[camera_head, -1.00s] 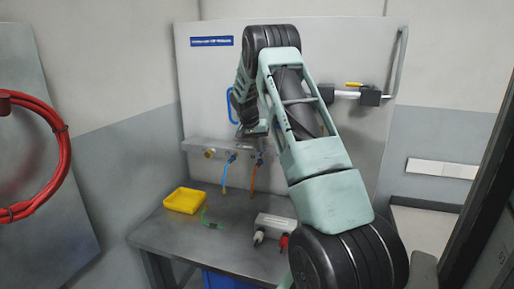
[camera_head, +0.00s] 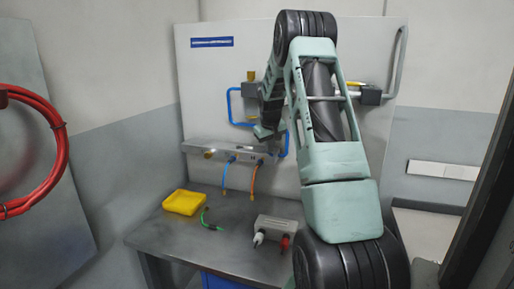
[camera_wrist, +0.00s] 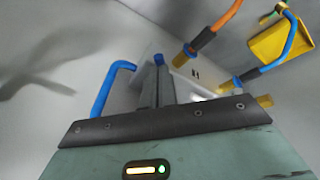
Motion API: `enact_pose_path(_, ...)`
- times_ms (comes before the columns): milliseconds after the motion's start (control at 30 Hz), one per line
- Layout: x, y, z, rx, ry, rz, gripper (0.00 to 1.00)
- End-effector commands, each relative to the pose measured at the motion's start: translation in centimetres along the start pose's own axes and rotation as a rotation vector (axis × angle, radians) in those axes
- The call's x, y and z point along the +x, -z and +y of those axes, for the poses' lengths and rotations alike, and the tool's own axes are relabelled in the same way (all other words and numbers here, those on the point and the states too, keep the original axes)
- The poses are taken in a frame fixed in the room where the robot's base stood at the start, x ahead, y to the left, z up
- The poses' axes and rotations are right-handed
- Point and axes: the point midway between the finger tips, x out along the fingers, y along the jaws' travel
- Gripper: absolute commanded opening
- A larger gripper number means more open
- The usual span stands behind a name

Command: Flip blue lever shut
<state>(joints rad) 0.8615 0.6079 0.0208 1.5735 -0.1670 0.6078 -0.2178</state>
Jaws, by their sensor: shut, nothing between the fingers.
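A blue pipe (camera_head: 231,106) loops on the upright panel, with a small valve and an upright yellow handle (camera_head: 251,76) on its top run. No separate blue lever can be told apart for certain. My gripper (camera_head: 260,132) is in front of the pipe's lower part, below the valve, and hides some of the pipe. In the wrist view the gripper's fingers (camera_wrist: 154,82) are together and empty. The blue pipe (camera_wrist: 112,80) bends to their left, and a small blue piece (camera_wrist: 158,60) shows just past the fingertips; contact cannot be told.
A grey manifold (camera_head: 222,148) with blue and orange hoses is below the gripper. The bench (camera_head: 190,232) holds a yellow tray (camera_head: 183,202), a green cable (camera_head: 208,222) and a grey connector box (camera_head: 278,230). A second valve (camera_head: 371,94) is at right, partly behind my arm.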

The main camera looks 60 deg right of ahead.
Motion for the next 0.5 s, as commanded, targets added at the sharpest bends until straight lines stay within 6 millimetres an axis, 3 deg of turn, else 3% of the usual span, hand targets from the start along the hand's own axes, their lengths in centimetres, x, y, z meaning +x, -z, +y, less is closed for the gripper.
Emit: enact_pose_path(500, 0.7, -0.2, 1.7, 0.002, 0.0, -0.006, 0.0)
